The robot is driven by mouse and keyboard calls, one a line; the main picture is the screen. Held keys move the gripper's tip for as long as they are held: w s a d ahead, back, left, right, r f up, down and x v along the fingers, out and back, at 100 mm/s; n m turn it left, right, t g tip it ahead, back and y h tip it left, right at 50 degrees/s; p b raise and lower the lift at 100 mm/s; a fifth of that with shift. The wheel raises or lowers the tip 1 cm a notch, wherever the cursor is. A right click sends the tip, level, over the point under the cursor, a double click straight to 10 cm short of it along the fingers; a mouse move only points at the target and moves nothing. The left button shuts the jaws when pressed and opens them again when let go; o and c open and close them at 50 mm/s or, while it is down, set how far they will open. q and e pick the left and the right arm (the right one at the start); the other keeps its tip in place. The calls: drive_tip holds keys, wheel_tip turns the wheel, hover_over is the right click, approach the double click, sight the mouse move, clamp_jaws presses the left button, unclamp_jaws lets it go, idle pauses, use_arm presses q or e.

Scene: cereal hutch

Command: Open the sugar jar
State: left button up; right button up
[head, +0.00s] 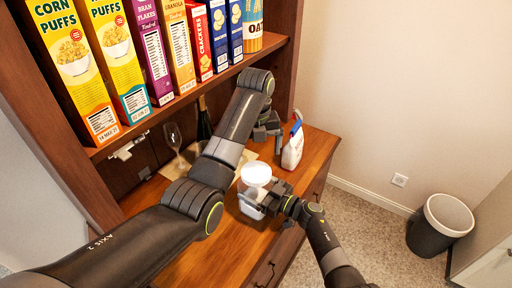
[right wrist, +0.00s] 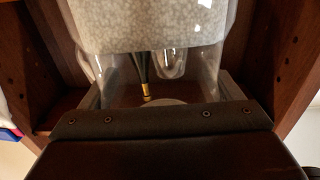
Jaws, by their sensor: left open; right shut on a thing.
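The sugar jar (head: 249,209) is clear with pale contents and stands on the wooden counter. A round white lid (head: 256,174) shows at its top; I cannot tell how tightly it sits. My right gripper (head: 268,199) is shut on the jar's body from the right. The right wrist view shows the clear jar wall and its speckled white sugar (right wrist: 150,27) close up between the fingers. My left gripper (head: 268,127) is open and empty, beyond and above the jar, with its fingers partly hidden.
A white bottle with a red and blue top (head: 292,150) stands right of my left gripper. A wine glass (head: 174,141) and dark bottle (head: 204,122) stand at the back. Cereal boxes (head: 115,50) fill the shelf above. A bin (head: 438,226) is on the floor at right.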

sight(256, 171)
use_arm(q)
wheel_tip(256, 171, down, 8)
drive_tip(key=shift+r, duration=0.1)
idle(0.4)
